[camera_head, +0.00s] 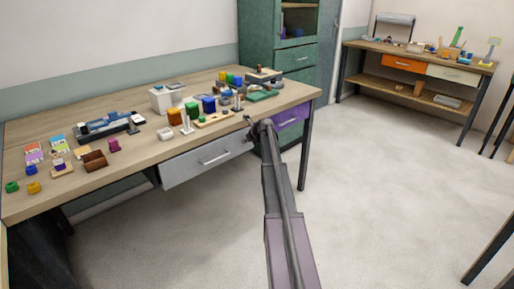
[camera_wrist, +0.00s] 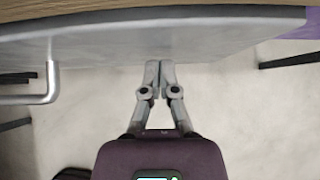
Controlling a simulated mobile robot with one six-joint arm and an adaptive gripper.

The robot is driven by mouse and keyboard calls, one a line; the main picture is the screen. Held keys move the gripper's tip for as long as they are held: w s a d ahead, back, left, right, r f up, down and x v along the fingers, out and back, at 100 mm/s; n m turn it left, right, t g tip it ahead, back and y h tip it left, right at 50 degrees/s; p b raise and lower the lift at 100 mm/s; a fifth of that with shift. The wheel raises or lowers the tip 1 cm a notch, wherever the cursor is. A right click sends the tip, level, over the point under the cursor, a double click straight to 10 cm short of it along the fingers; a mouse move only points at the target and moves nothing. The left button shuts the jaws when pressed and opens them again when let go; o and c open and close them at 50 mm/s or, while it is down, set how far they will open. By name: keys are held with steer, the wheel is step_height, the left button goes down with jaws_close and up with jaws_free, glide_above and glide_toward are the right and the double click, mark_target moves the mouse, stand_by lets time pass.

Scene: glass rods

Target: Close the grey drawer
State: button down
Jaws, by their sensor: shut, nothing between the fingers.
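The grey drawer (camera_head: 195,163) is under the front edge of the wooden table, with a bar handle (camera_head: 215,157) on its front. Its front seems to stand out a little from the table edge; how far is hard to tell. In the wrist view the grey drawer front (camera_wrist: 200,40) fills the top, with its handle (camera_wrist: 40,97) at the left. My gripper (camera_wrist: 159,65) is shut and empty. Its fingertips are at the lower edge of the drawer front, right of the handle; I cannot tell if they touch. In the head view my arm reaches the drawer's right end and hides part of it.
A purple drawer (camera_head: 291,117) is right of the grey one. The wooden table (camera_head: 140,165) carries several blocks, trays and small items. A table leg (camera_head: 304,155) stands to the right. A green cabinet (camera_head: 296,60) is behind. The floor (camera_head: 390,190) at right is clear.

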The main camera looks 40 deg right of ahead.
mark_target(243, 137)
steer(key=w, duration=0.3)
steer(key=shift+w, duration=0.35)
steer(key=shift+w+a, duration=0.1)
steer(key=shift+w, duration=0.15)
steer(key=shift+w, duration=0.1)
steer(key=shift+r, duration=0.1)
steer(key=shift+s, duration=0.45)
steer(key=s+f+p+v, duration=0.2)
steer(key=p+v, duration=0.5)
steer(key=v, duration=0.5)
steer(key=shift+s+d+r, duration=0.15)
steer(key=shift+d+r, duration=0.05)
steer(key=shift+d, duration=0.05)
